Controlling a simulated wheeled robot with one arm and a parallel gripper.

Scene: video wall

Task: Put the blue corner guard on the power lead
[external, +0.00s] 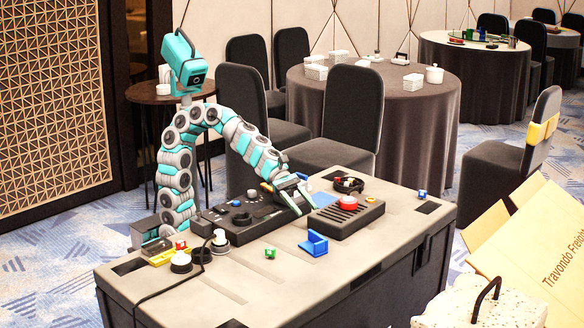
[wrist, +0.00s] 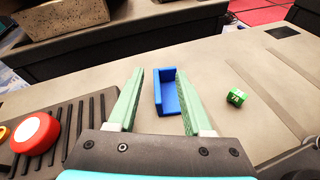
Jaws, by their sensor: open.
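The blue corner guard (external: 313,244) stands on the grey table top near its front edge, an L-shaped piece. In the wrist view the guard (wrist: 168,93) lies between the two pale green fingers of my gripper (wrist: 158,72) as seen from above; no contact shows. My gripper (external: 304,203) is open and empty, over the black console area behind the guard. The power lead (external: 160,291), a thin black cable, runs across the left part of the table and over its front edge.
A grey panel with a red button (external: 348,203) stands to the right. White round pieces (external: 181,262) stand at the left. The front middle of the table is clear.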

